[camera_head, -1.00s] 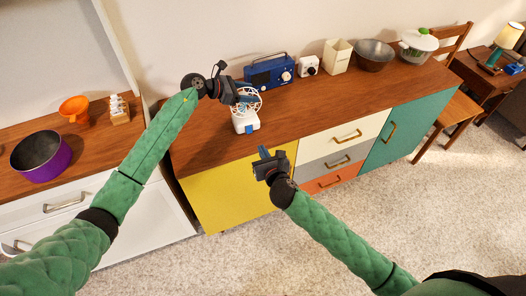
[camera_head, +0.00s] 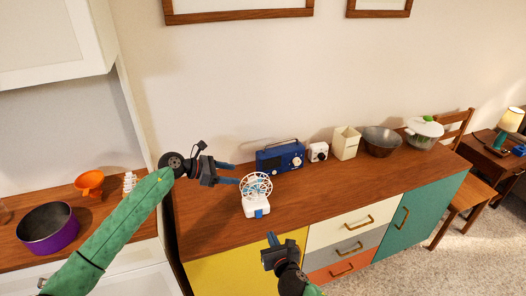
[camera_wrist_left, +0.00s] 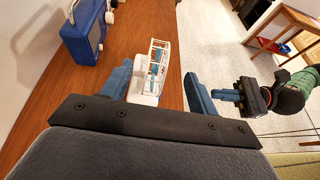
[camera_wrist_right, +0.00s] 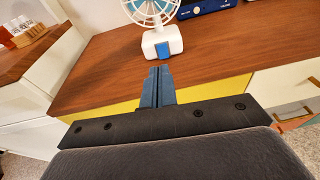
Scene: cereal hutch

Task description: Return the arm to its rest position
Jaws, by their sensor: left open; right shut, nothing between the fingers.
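My left gripper (camera_head: 232,174) is open above the wooden sideboard top, just left of a small white fan. In the left wrist view its two blue fingers (camera_wrist_left: 158,84) stand apart, with the fan (camera_wrist_left: 152,80) beyond them and nothing held. My right gripper (camera_head: 272,242) is shut and empty in front of the sideboard's front edge, below the fan. In the right wrist view its blue fingers (camera_wrist_right: 157,86) meet, pointing at the fan's white base (camera_wrist_right: 162,42). The fan (camera_head: 256,194) stands upright on the sideboard.
A purple pot (camera_head: 48,228) and orange funnel-like item (camera_head: 90,183) sit at the left. The sideboard's front right top is clear.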

